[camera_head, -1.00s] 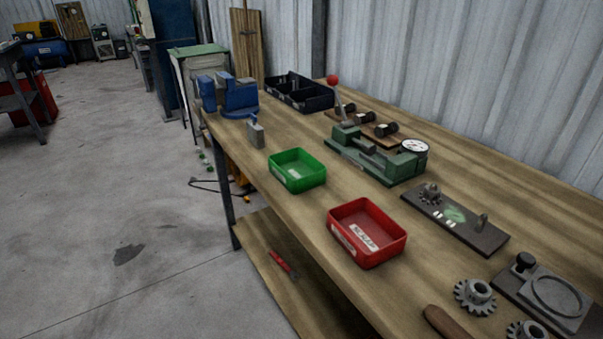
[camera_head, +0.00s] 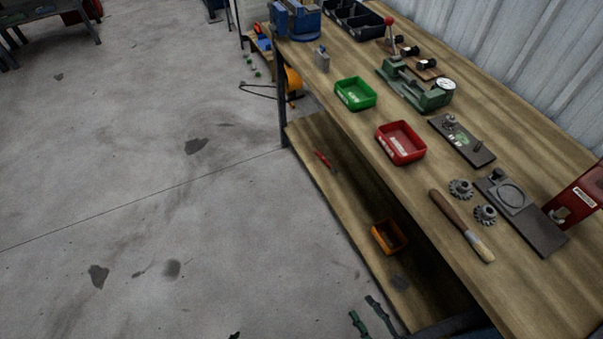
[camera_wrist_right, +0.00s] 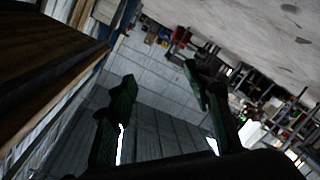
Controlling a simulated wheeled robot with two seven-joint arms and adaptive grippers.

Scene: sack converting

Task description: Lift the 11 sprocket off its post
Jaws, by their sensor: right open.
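A small grey sprocket (camera_head: 450,123) sits on a post at the far left end of a dark plate (camera_head: 482,157) on the bench; its number cannot be read. A bare upright post (camera_head: 478,145) stands at the plate's other end. My right gripper (camera_head: 371,316) shows its green fingers at the bottom of the head view, open and empty, well short of the sprocket. In the right wrist view its fingers (camera_wrist_right: 160,110) are spread with nothing between them. A tiny dark-green tip at the bottom edge of the head view may be my left gripper (camera_head: 235,336).
Two loose gears (camera_head: 461,190) and a brush (camera_head: 462,226) lie nearer on the bench. A red bin (camera_head: 401,155), a green bin (camera_head: 355,105) and a green press fixture (camera_head: 415,92) stand left of or behind the plate. A red box (camera_head: 578,205) stands at right.

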